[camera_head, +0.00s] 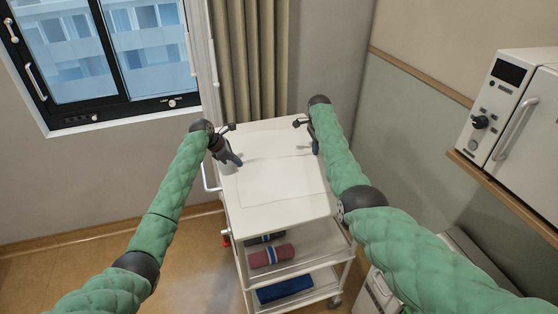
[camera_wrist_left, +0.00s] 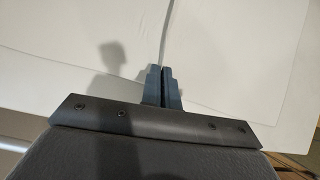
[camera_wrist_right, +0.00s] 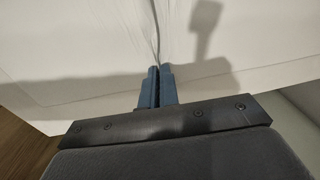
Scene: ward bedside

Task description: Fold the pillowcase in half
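The white pillowcase (camera_head: 275,185) lies mostly flat on the white top of the trolley (camera_head: 262,128), and its edges are faint against it. My left gripper (camera_head: 240,163) is at its far left part. In the left wrist view its fingers (camera_wrist_left: 163,72) are nearly together, with a crease in the cloth (camera_wrist_left: 225,50) running away from the tips. My right gripper (camera_head: 316,152) is at the far right part. In the right wrist view its fingers (camera_wrist_right: 155,72) are closed on the cloth (camera_wrist_right: 85,50), and wrinkles fan out from the tips. The pinched cloth between the fingers is mostly hidden.
A rolled red towel (camera_head: 271,256) lies on the trolley's middle shelf and a blue folded cloth (camera_head: 285,289) on the lower one. A curtain (camera_head: 250,60) and window are behind. A white cabinet (camera_head: 528,120) is on the right wall. The near trolley top is clear of other objects.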

